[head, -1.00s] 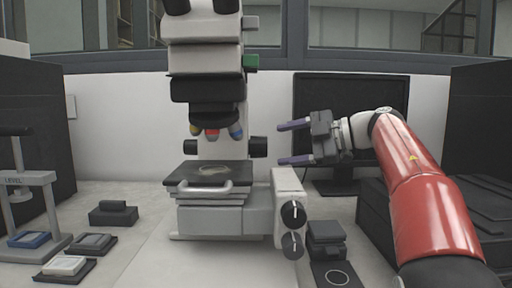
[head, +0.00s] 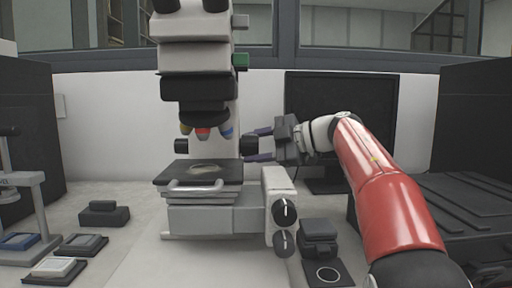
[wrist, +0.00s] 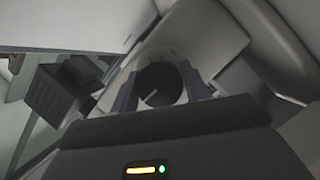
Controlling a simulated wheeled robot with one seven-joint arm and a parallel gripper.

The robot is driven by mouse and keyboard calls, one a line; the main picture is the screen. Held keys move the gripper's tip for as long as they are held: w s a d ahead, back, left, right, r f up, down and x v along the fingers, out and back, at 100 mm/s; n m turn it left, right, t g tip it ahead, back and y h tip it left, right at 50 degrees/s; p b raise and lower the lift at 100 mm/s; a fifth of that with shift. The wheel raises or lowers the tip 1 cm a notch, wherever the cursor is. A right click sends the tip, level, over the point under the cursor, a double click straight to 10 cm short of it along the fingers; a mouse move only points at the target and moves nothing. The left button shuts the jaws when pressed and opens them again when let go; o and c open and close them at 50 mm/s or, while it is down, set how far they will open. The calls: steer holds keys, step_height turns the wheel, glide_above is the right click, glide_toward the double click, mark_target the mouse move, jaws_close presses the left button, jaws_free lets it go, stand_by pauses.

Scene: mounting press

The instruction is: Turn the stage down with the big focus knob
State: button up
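The microscope's black stage (head: 168,174) is level below the objectives, with a small pale sample on it. The focus knob (head: 249,146) is a black cylinder on the right side of the microscope column. My gripper (head: 262,145) comes from the right, its two purple fingers spread one above and one below the knob. In the wrist view the knob's dark round face (wrist: 160,80) with a white pointer line sits between the fingers of my gripper (wrist: 160,90). The fingers are apart. I cannot tell whether either touches the knob.
A control box (head: 279,190) with two black dials stands at the microscope's lower right. A dark monitor (head: 350,100) is behind my arm. A black block (head: 319,232) lies at the front right. Small trays with samples (head: 55,268) are at the left.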

steer(key=shift+c, duration=1)
steer(key=shift+n, duration=0.3)
steer(key=shift+f+n+t+y+b, duration=0.15)
steer(key=shift+n+t+y+b, duration=0.2)
steer(key=shift+n+b, duration=0.45)
steer(key=shift+n+t+y+b, duration=0.55)
steer(key=shift+n+y+b, duration=0.3)
steer(key=shift+n+b, duration=1)
steer(key=shift+n, duration=0.35)
steer(key=o, duration=1)
steer(key=shift+r, duration=0.2)
